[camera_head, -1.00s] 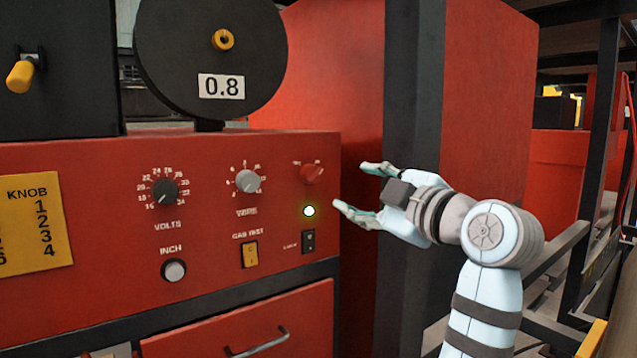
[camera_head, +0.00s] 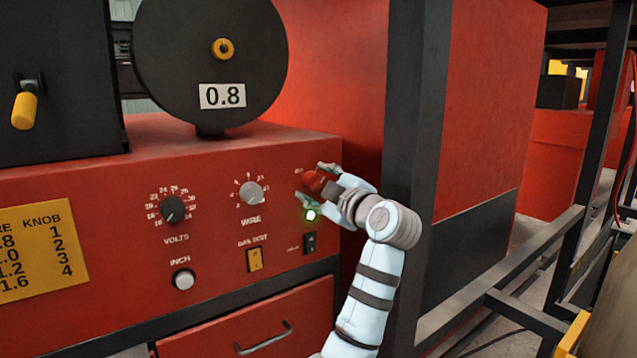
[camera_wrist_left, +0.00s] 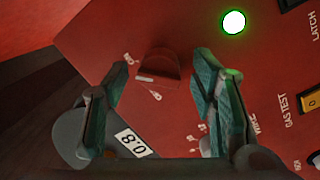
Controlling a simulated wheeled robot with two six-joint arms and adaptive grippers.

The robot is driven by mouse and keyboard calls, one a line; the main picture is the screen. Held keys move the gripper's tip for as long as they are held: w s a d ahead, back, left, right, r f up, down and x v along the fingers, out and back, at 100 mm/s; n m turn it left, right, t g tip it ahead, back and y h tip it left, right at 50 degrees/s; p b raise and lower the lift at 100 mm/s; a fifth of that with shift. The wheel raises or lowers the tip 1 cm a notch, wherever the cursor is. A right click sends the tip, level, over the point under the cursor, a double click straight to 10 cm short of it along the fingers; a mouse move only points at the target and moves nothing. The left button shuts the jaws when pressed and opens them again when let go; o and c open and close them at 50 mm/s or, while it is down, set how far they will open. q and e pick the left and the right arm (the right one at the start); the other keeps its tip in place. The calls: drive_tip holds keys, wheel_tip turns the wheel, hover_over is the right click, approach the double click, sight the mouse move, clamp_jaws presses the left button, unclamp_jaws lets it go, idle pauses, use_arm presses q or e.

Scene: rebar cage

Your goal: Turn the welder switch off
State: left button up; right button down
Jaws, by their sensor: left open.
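The red welder switch (camera_head: 315,181) is a rotary knob at the right end of the red welder panel (camera_head: 110,180). It also shows in the left wrist view (camera_wrist_left: 158,66), with small white labels beside it that are too small to read surely. My left gripper (camera_head: 313,184) is at the switch, its fingers above and below it. In the left wrist view the gripper (camera_wrist_left: 160,68) is open, with the switch between its fingertips and visible gaps on both sides. A green light (camera_head: 312,215) below the switch is lit; it also glows in the wrist view (camera_wrist_left: 233,22).
Left of the switch are the wire knob (camera_head: 251,193) and volts knob (camera_head: 172,209). Below are a yellow gas test switch (camera_head: 255,259) and a black latch switch (camera_head: 310,242). A dark post (camera_head: 415,130) stands close right of the arm.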

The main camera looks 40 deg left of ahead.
use_arm(q)
drive_tip(key=shift+d, duration=0.1)
drive_tip(key=shift+c, duration=1.2)
drive_tip(key=c, duration=0.9)
